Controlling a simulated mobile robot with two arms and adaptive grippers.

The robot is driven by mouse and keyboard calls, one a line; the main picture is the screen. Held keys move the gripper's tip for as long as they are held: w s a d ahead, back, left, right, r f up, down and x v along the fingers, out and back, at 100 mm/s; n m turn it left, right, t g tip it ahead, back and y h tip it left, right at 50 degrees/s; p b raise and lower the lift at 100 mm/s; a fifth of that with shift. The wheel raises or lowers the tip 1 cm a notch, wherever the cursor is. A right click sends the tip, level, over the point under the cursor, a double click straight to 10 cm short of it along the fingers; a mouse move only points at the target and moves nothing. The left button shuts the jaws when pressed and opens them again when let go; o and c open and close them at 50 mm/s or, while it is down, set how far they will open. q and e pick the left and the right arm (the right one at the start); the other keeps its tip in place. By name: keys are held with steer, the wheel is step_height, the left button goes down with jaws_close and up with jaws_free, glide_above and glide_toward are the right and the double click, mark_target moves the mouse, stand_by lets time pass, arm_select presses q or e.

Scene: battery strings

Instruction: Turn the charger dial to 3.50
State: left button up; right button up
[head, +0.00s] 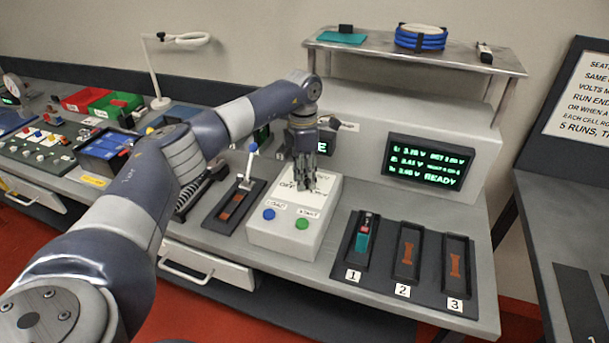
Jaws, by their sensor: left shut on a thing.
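The charger control box (282,232) is white, with a blue button (269,214), a green button (302,224) and small labels. My left gripper (306,186) points down onto the top of this box and is shut on the dial, which its fingers hide almost wholly. I cannot tell where the dial points. The charger display (428,163) behind and to the right shows green text with READY on the last line; a SET value stands on its top line but is too small to read surely. My right gripper is not in view.
Three numbered bays stand to the right; bay 1 holds a teal cell (362,241), bays 2 (407,250) and 3 (455,262) look empty. A blue-handled lever (252,160) stands left of the box. A shelf (415,49) with a blue coil stands above.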

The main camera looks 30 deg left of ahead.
arm_select(q)
steer(key=o, duration=1.1)
steer(key=shift+r, duration=0.1)
steer(key=shift+r, duration=0.25)
steer(key=r, duration=1.1)
steer(key=shift+w+a+r, duration=0.2)
steer(key=shift+w+a, duration=0.05)
steer(key=shift+a, duration=0.05)
